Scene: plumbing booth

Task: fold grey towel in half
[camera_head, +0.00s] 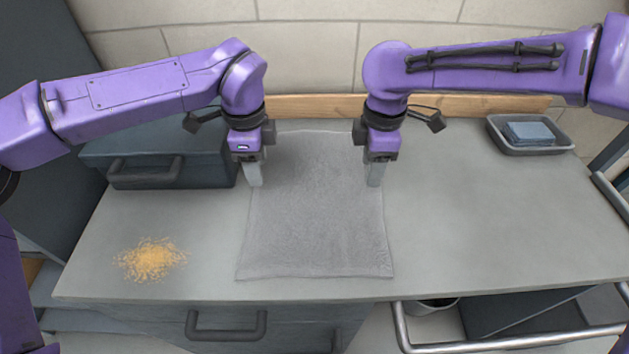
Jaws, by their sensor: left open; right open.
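The grey towel (315,225) lies spread out flat on the grey worktop, its near edge a little back from the worktop's front edge. My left gripper (254,182) points down at the towel's left edge, toward the back half. My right gripper (375,182) points down at the towel's right edge, at about the same depth. Both grippers are open, and no cloth is seen lifted in either one. I cannot tell whether the fingertips touch the towel. The towel's far corners are partly hidden behind the grippers.
A dark toolbox (160,160) stands at the back left, close to my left gripper. A pile of yellowish crumbs (151,259) lies at the front left. A grey tray (531,149) holding blue folded cloths sits at the back right. The worktop (480,220) right of the towel is clear.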

